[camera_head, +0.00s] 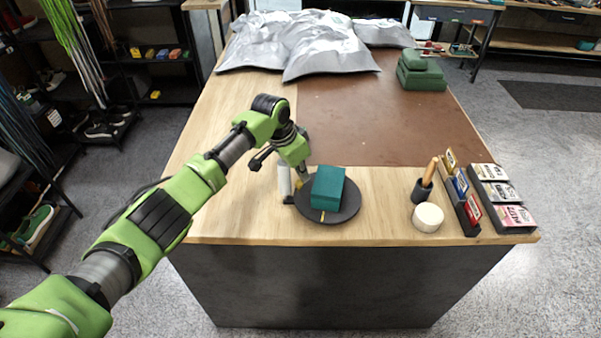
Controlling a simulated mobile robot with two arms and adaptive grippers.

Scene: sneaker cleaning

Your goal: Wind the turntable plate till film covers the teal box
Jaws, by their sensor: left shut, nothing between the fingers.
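The teal box (328,190) sits on the round black turntable plate (348,210), near the front of the wooden table. A small yellow mark shows at the plate's front. A pale upright roll (284,182), perhaps the film, stands at the plate's left edge. I cannot make out film on the box. My left gripper (302,178) points down at the plate's back left, beside the box and the roll. It is shut and empty; whether it touches the plate is too small to tell. My right gripper is out of view.
Right of the plate are a dark cup with a wooden handle (423,188), a round cream item (428,217) and racks of small packets (505,200). The brown mat (375,115) is clear.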

